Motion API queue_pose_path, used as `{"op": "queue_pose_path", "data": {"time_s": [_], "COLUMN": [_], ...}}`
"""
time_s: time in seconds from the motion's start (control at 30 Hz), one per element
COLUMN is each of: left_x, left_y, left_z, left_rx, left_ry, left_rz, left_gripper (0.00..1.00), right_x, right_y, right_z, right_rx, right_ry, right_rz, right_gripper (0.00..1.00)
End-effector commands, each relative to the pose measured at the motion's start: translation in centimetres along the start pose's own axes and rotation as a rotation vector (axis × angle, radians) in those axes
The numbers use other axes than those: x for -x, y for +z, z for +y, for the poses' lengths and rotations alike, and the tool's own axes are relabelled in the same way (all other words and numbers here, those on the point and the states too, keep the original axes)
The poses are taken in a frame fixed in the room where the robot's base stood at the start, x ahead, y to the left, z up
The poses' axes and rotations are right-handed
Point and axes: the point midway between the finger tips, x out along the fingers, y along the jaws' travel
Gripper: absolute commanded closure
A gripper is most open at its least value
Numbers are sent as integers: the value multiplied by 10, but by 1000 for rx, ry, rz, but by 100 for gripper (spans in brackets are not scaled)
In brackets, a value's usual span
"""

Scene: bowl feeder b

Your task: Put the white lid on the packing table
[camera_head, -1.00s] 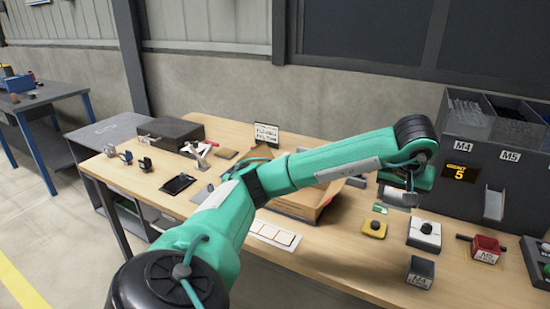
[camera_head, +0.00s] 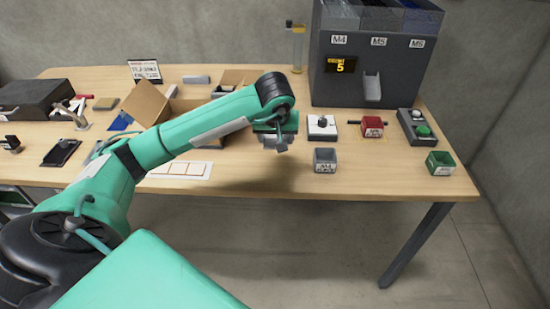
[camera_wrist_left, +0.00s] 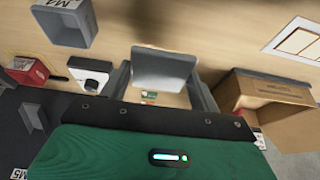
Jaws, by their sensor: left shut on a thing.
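My left gripper (camera_head: 276,143) is over the right half of the wooden table (camera_head: 225,180). In the wrist view its dark fingers are shut on a pale grey flat-faced piece (camera_wrist_left: 163,68). I cannot tell for sure whether this piece is the white lid; its lower part is hidden behind the gripper body. A white square piece with a black knob (camera_head: 322,127) sits on the table just right of the gripper; it also shows in the wrist view (camera_wrist_left: 91,78). My right gripper is not in view.
A grey bin (camera_head: 325,160), red bin (camera_head: 372,127) and green bin (camera_head: 440,163) stand to the right, near a green-button box (camera_head: 422,130). The dark feeder (camera_head: 335,85) stands behind. An open cardboard box (camera_head: 150,103) and white tile card (camera_head: 180,170) are left.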

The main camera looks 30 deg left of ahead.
Motion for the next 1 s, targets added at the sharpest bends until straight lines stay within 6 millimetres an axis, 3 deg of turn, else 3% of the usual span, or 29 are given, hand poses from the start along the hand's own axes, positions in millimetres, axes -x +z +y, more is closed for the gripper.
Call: {"op": "queue_pose_path", "data": {"time_s": [0.2,0.47,0.67,1.0], "left_x": [-37,-54,-79,-83], "left_y": [16,22,33,34], "left_z": [0,0,0,0], "left_rx": [1,0,1,0], "left_ry": [-1,0,0,0], "left_rz": [-3,-1,-2,1], "left_gripper": [59,59,59,59], "right_x": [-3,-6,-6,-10], "right_y": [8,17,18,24], "right_z": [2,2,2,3], "right_rx": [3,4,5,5], "right_ry": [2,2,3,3], "right_rz": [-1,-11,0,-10], "right_gripper": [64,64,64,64]}}
